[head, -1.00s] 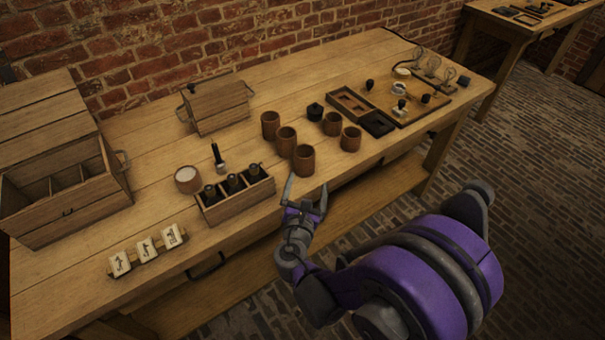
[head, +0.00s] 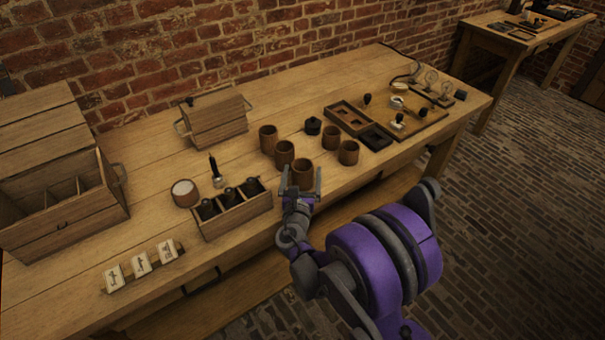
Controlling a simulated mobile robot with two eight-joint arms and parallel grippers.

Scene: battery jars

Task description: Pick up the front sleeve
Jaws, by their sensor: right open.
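Several brown cylindrical sleeves stand upright on the wooden workbench (head: 120,235). The front sleeve (head: 303,170) is the one nearest the bench's front edge. My right gripper (head: 302,178) is open at that sleeve, with one finger toward its left side and one toward its right. The sleeve's lower part is partly hidden by the gripper. I cannot tell whether the fingers touch it. Another sleeve (head: 284,152) stands close behind it to the left, and another (head: 348,153) to the right. My left gripper is not in view.
A wooden rack with dark bottles (head: 235,222) stands left of the gripper. A round pale-topped jar (head: 185,194) and a dark-handled tool (head: 216,173) are behind it. A dark tray (head: 376,138) lies to the right. Three marked tiles (head: 141,262) sit at the front left.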

